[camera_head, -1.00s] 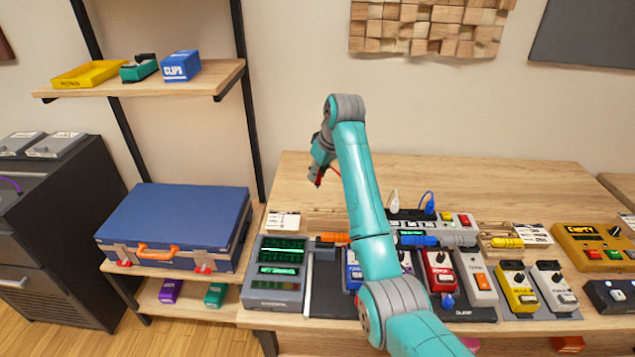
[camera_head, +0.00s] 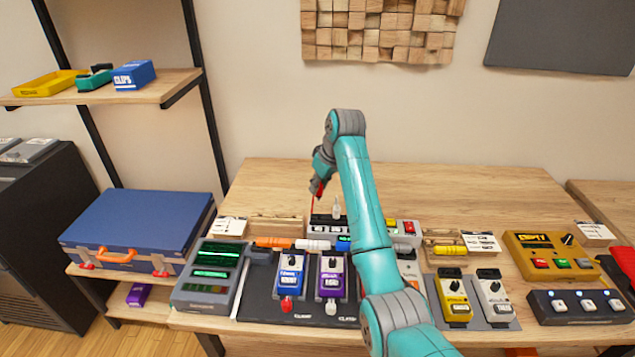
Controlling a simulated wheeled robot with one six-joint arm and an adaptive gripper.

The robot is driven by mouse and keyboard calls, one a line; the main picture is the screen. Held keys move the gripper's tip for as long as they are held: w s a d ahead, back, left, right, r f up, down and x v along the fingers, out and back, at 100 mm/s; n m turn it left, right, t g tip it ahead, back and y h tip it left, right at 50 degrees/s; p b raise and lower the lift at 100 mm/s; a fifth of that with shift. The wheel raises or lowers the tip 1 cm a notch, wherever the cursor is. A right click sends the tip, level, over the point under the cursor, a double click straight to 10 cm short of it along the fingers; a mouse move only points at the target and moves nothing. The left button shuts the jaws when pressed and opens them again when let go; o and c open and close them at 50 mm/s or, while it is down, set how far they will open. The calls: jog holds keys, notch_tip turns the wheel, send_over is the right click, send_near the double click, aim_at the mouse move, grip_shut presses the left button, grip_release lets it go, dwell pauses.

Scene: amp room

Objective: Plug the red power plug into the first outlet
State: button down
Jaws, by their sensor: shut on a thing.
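My gripper (camera_head: 317,192) hangs above the back of the wooden table, pointing down, shut on the red power plug (camera_head: 320,188). The plug is small and partly hidden by the fingers. A thin red cable (camera_head: 312,207) hangs below it. The dark power strip (camera_head: 325,221) lies just below and slightly in front of the gripper. A white plug (camera_head: 337,208) stands upright in it, just right of the gripper. The red plug appears above the strip's left end and apart from it. The outlet openings are too small to make out, and my arm hides the strip's right part.
Blue (camera_head: 289,276) and purple (camera_head: 332,277) pedals sit on a dark board in front of the strip. A grey unit with green displays (camera_head: 211,274) stands to the left. Yellow (camera_head: 454,296) and white (camera_head: 493,297) pedals stand to the right. The table's back (camera_head: 450,190) is clear.

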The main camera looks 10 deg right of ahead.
jog(key=shift+d+f, duration=0.1)
jog(key=shift+f, duration=2.95)
jog(key=shift+f, duration=1)
dwell(0.5)
jog(key=c, duration=0.5)
grip_release()
jog(key=shift+c, duration=0.2)
jog(key=shift+r, duration=3.5)
